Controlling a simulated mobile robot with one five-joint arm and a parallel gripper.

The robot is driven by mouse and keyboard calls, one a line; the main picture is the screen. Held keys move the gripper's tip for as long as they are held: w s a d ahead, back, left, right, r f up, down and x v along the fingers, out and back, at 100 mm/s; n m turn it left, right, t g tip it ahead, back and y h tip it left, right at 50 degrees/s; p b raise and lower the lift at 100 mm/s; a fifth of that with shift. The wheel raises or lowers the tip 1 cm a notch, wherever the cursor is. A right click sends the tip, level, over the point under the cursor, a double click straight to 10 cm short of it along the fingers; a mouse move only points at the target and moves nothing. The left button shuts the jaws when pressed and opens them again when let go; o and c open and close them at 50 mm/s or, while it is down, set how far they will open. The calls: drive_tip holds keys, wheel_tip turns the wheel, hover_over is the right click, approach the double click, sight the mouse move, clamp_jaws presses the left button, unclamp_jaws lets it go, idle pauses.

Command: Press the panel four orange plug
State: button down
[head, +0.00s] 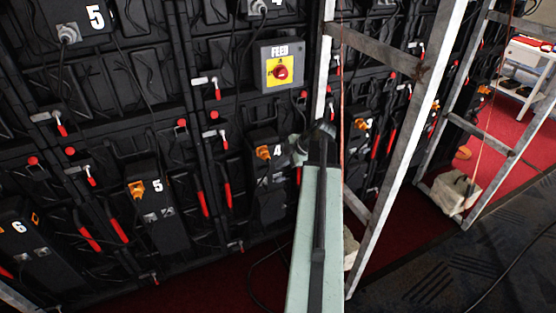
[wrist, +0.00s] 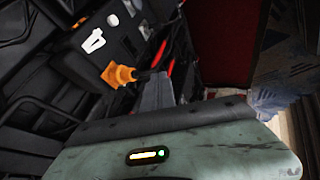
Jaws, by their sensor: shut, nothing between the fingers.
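The lower black panel marked 4 (head: 268,190) stands on the video wall left of my arm in the head view. In the wrist view the white 4 (wrist: 93,40) and the orange plug (wrist: 118,74) are close, left of my gripper. My gripper (wrist: 156,78) is shut and empty, its dark tip just right of the plug. I cannot tell whether it touches the plug.
A yellow FEED switch with a red knob (head: 282,72) is above panel four. Panel 5 (head: 155,205) with another orange plug (head: 136,189) stands to the left. A metal ladder frame (head: 400,130) rises close to my arm's right. Red-handled levers (head: 203,200) line the wall.

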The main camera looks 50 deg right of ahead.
drive_tip(key=p+v, duration=0.4)
drive_tip(key=v, duration=0.4)
drive_tip(key=shift+w+p, duration=0.2)
drive_tip(key=shift+p, duration=0.15)
drive_tip(key=shift+w, duration=0.1)
